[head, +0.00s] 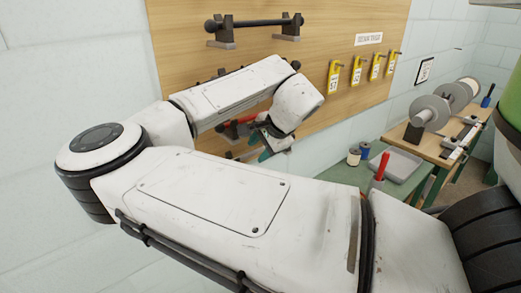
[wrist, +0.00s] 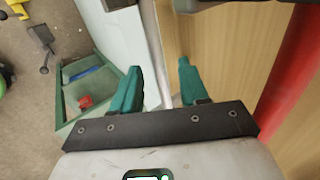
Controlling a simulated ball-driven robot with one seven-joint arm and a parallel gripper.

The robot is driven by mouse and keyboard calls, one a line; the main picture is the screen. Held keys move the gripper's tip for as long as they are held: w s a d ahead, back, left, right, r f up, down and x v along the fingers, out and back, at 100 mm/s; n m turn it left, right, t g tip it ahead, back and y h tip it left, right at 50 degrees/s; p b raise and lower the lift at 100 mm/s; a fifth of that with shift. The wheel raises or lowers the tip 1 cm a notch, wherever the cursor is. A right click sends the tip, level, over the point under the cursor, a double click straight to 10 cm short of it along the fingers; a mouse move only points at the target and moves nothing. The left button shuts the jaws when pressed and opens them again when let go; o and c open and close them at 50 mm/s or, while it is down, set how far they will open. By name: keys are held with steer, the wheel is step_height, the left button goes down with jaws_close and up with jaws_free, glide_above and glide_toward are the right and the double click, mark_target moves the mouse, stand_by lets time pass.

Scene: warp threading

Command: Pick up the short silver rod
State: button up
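My gripper (head: 268,150) is in front of the lower part of this board in the head view. In the wrist view its two teal fingers (wrist: 158,86) stand apart, so it is open. No thing is clearly held.
A dark rod (head: 255,22) rests on two brackets at the board's top. A red rod (wrist: 292,75) runs close on the right in the wrist view. Yellow tags (head: 356,72) hang at the board's right. A green table (head: 338,172) holds spools and a grey tray (head: 398,163).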

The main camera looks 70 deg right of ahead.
jaws_close()
steer(key=shift+r, duration=0.15)
stand_by(0.4)
